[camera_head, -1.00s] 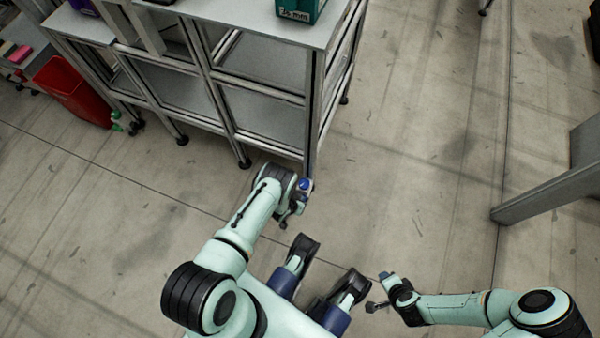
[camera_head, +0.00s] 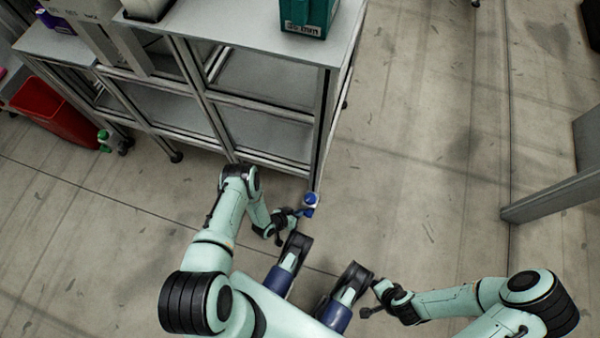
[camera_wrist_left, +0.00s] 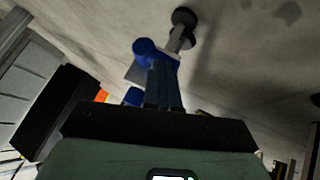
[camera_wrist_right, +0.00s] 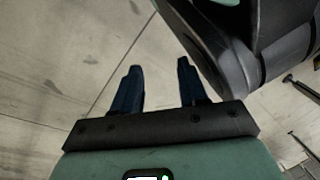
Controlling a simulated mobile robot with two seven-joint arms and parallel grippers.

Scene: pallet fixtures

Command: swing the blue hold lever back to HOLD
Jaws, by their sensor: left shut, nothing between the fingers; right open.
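The blue hold lever shows as a round blue knob (camera_head: 311,198) low at the near corner post of the metal bench. In the left wrist view its blue knob (camera_wrist_left: 144,48) is just left of my fingertips, with more blue parts below it. My left gripper (camera_head: 304,212) is shut and empty, close beside the lever; its dark blue fingers (camera_wrist_left: 164,70) overlap the lever in the left wrist view, so I cannot tell whether they touch. No HOLD marking is readable. My right gripper (camera_wrist_right: 157,72) is open and empty, away from the bench; it is low right in the head view (camera_head: 370,297).
The metal bench (camera_head: 250,48) stands ahead, with a green box (camera_head: 306,14) on top. A red bin (camera_head: 58,115) and a green-capped bottle (camera_head: 103,140) are at left. A grey beam (camera_head: 550,198) is at right. The floor right of the bench is clear.

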